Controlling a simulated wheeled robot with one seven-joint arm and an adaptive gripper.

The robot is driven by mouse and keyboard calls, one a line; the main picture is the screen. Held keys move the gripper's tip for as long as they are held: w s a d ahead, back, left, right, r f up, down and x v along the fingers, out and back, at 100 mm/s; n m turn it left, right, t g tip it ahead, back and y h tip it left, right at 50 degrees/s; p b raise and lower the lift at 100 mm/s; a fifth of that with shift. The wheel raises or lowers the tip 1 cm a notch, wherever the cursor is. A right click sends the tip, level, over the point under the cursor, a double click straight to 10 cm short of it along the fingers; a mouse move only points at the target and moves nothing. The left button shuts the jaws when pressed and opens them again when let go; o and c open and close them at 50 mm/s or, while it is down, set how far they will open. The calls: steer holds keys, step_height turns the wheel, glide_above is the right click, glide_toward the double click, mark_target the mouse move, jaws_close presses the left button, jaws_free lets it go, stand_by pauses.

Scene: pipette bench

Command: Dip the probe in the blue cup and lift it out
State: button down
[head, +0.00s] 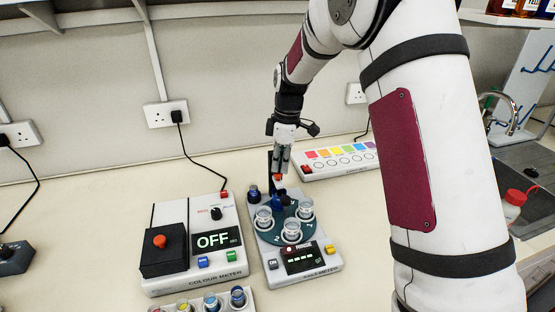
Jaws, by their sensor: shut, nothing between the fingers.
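My gripper (281,169) is shut and points down over the back of the meter with the round turntable. A small orange-red piece (279,178) shows right at its fingertips; I cannot tell whether they touch it. A dark upright post (270,163) stands just left of the fingers. Below is a dark blue shape (281,200) at the back of the turntable (274,238); I cannot tell whether it is the blue cup or part of the probe mount. Clear cups stand on the turntable at left (264,219), front (291,232) and right (305,208). The probe is not clearly distinguishable.
A colour meter (195,277) reading OFF stands left of the turntable meter. A rack of small coloured vials (238,297) is at the front edge of view. A colour-strip box (335,158) lies behind right. My arm covers much of the right side.

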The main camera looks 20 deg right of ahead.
steer(key=d, duration=0.1)
steer(key=s+d+r, duration=0.1)
steer(key=shift+s+d+r+p, duration=0.1)
steer(key=shift+d+p, duration=0.25)
step_height(320, 180, up, 12)
steer(key=d, duration=0.1)
steer(key=shift+s, duration=0.25)
stand_by(0.3)
